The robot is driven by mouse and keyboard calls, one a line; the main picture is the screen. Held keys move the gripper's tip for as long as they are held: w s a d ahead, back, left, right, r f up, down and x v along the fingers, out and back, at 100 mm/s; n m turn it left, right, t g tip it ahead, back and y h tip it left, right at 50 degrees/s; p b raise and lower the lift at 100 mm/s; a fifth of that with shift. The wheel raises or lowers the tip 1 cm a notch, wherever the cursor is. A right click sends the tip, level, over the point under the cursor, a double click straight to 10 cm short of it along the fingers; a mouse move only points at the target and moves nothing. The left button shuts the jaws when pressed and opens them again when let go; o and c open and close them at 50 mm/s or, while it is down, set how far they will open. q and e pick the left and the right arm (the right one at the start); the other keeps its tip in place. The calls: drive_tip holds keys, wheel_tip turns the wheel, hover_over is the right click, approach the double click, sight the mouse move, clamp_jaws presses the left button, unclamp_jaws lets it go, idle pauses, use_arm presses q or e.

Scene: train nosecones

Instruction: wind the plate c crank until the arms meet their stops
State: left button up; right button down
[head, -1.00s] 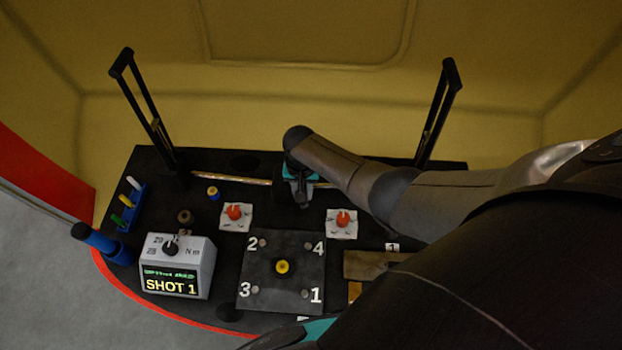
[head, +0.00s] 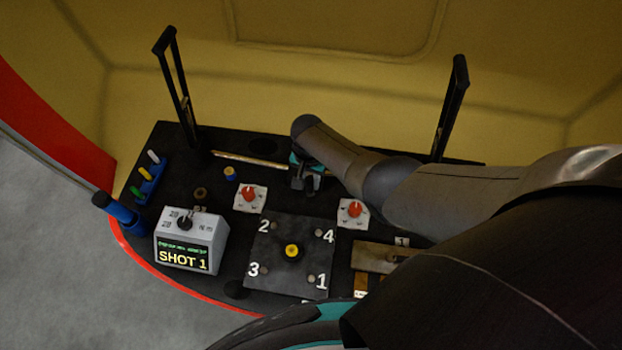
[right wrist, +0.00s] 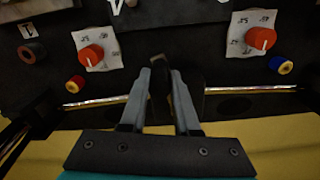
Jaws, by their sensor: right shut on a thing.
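My right gripper (head: 306,180) is at the back middle of the black bench, over the metal rod (head: 252,160). In the right wrist view its two grey fingers (right wrist: 166,85) are close together on a dark, partly hidden part with a light edge (right wrist: 182,98), which I take to be the crank handle. The gripper hides most of the crank. The left arm (head: 178,85) and right arm (head: 452,105) are tall black frames at the back corners, both leaning outward. Their stops cannot be made out. My left gripper is not in view.
Two red knobs on white cards (head: 249,196) (head: 354,210) stand in front of the rod. A numbered dark plate (head: 270,270) with a yellow-topped knob, a grey box reading SHOT 1 (head: 190,240) and a blue cylinder (head: 115,208) are nearer. A yellow wall (head: 300,90) is behind.

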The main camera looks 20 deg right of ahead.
drive_tip(key=shift+w+a+r, duration=0.15)
drive_tip(key=shift+w+a, duration=0.15)
drive_tip(key=shift+a, duration=0.45)
drive_tip(key=c, duration=0.6)
unclamp_jaws()
drive_tip(key=shift+w+a, duration=0.1)
drive_tip(key=shift+c, duration=0.2)
wheel_tip(320, 180, up, 15)
drive_tip(key=p, duration=0.7)
drive_tip(key=shift+d, duration=0.25)
drive_tip(key=shift+s, duration=0.25)
